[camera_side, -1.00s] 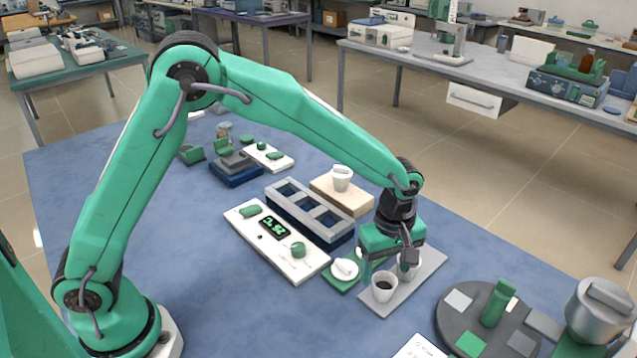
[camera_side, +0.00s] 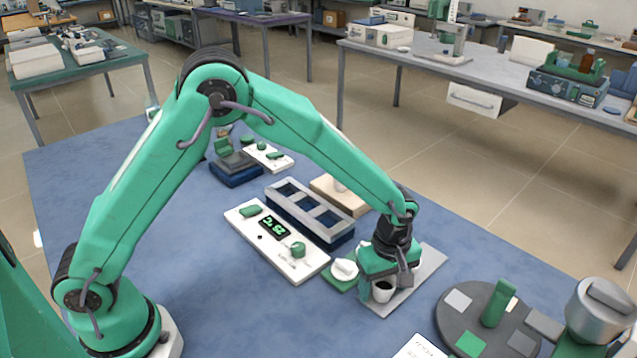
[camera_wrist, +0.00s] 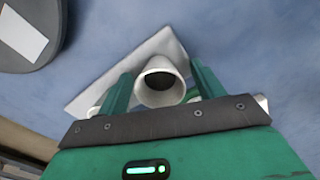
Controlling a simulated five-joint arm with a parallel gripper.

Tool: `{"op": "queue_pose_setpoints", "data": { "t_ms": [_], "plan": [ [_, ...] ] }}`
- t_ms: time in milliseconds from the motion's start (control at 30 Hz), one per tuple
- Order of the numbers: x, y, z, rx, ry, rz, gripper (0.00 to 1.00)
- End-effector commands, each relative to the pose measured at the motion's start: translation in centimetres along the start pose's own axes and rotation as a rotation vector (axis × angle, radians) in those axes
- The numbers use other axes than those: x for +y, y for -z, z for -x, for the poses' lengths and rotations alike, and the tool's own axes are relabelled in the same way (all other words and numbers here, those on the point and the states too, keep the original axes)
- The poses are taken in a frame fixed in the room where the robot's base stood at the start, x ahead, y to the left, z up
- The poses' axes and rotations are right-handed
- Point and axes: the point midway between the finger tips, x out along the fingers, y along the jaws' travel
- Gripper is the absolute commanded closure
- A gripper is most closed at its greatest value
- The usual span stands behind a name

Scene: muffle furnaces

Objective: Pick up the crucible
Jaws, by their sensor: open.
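The crucible (camera_side: 382,292) is a small white cup with a dark inside, upright on a light grey plate (camera_side: 430,262). In the wrist view the crucible (camera_wrist: 149,66) sits between the two green fingers of my gripper (camera_wrist: 160,82), with the fingers apart on either side. In the side view my gripper (camera_side: 388,280) is low over the plate and covers part of the crucible. I cannot tell whether a finger touches it. White bits at both sides in the wrist view are mostly hidden by the gripper.
A white lidded piece (camera_side: 345,268) on a green pad lies just left of the plate. A white control panel (camera_side: 290,262) and a grey rack with openings (camera_side: 308,215) are farther left. A dark round disc (camera_side: 470,312) and a metal canister (camera_side: 598,310) stand to the right.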

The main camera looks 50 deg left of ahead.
Motion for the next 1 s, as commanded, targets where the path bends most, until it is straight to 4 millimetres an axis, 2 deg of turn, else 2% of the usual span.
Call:
{"op": "queue_pose_setpoints", "data": {
  "t_ms": [267, 500, 533, 833, 1000],
  "plan": [
    [0.0, 0.0, 0.03, 0.0, 0.0, 0.0, 0.33],
    [0.0, 0.0, 0.03, 0.0, 0.0, 0.0, 0.78],
    [0.0, 0.0, 0.03, 0.0, 0.0, 0.0, 0.8],
    [0.02, 0.0, 0.16, 0.0, 0.0, 0.0, 0.8],
    [0.06, 0.0, 0.93, 0.0, -0.002, 0.0, 0.8]
  ]
}}
